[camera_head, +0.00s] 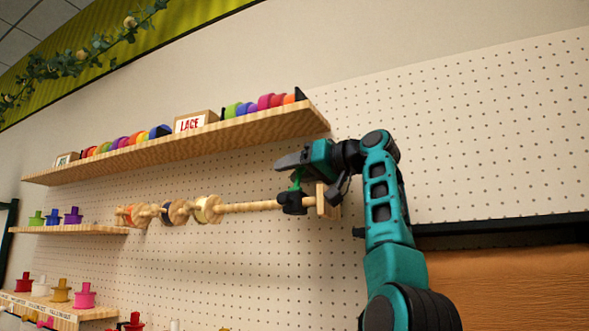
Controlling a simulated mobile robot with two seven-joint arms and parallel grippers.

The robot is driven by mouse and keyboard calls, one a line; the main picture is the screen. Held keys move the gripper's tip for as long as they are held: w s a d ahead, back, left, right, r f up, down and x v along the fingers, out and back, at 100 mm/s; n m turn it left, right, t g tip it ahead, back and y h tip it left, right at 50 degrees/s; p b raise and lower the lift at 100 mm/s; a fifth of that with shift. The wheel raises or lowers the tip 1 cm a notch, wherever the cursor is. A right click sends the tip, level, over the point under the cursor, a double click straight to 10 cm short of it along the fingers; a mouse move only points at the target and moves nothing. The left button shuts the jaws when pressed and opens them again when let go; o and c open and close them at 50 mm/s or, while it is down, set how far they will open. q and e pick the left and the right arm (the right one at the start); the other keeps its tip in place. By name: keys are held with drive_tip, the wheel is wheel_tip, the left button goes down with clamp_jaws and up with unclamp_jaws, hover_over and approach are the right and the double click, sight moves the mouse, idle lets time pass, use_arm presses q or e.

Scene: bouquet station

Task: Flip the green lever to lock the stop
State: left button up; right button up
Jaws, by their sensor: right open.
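A wooden rod (252,206) sticks out along the pegboard wall, with several ribbon spools (175,211) on its left part. A wooden end block (327,203) stands at the rod's right end. A small green piece (295,181), which looks like the green lever, shows just above the rod near that block. My right gripper (287,181) is open around or right beside this green piece; whether it touches it is hidden by the dark fingers. My left gripper is not in view.
A wooden shelf (240,130) with coloured ribbon rolls and a LACE box (195,122) runs just above my right gripper. A lower shelf (70,229) holds coloured spools at the left. The pegboard (480,130) to the right is bare above an orange panel (510,280).

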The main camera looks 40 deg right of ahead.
drive_tip(key=shift+c, duration=0.5)
clamp_jaws()
